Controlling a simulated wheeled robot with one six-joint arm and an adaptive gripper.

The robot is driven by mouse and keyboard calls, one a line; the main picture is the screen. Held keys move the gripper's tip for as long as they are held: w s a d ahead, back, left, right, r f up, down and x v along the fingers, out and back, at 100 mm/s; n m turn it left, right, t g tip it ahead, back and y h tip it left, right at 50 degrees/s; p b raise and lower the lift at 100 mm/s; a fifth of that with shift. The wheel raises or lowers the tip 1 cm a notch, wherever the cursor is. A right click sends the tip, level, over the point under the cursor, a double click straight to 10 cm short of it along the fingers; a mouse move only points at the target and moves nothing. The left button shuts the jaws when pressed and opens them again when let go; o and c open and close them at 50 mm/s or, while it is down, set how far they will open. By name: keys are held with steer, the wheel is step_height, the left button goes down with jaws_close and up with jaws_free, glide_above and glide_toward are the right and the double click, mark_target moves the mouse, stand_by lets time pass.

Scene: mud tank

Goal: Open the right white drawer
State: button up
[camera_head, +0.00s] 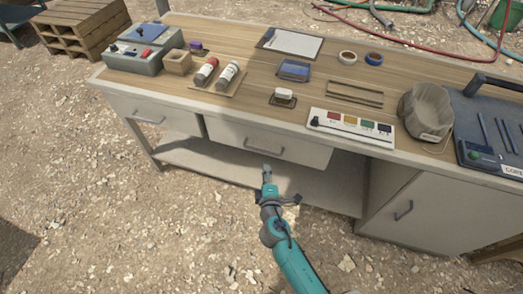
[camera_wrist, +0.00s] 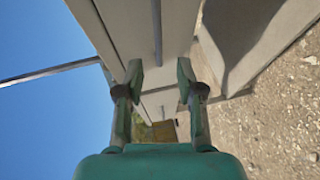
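The right white drawer (camera_head: 232,136) is in the front of the workbench, beside the left white drawer (camera_head: 125,105). Its grey bar handle (camera_head: 263,150) is at the middle of its front. I cannot tell if it stands slightly out. My gripper (camera_head: 267,173) is in front of and just below this handle in the head view. In the wrist view my gripper (camera_wrist: 160,78) has its two fingers apart with nothing held. A bar handle (camera_wrist: 157,30) on a pale front lies in line with the gap between them. Whether the fingers touch it cannot be told.
A cabinet door (camera_head: 425,205) is at the right. A lower shelf (camera_head: 300,185) lies beneath the drawers. Stony ground (camera_head: 130,220) in front is clear.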

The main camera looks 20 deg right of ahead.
mark_target(263, 151)
steer(key=x, duration=1.1)
steer(key=shift+w+a+r, duration=0.1)
jaws_close()
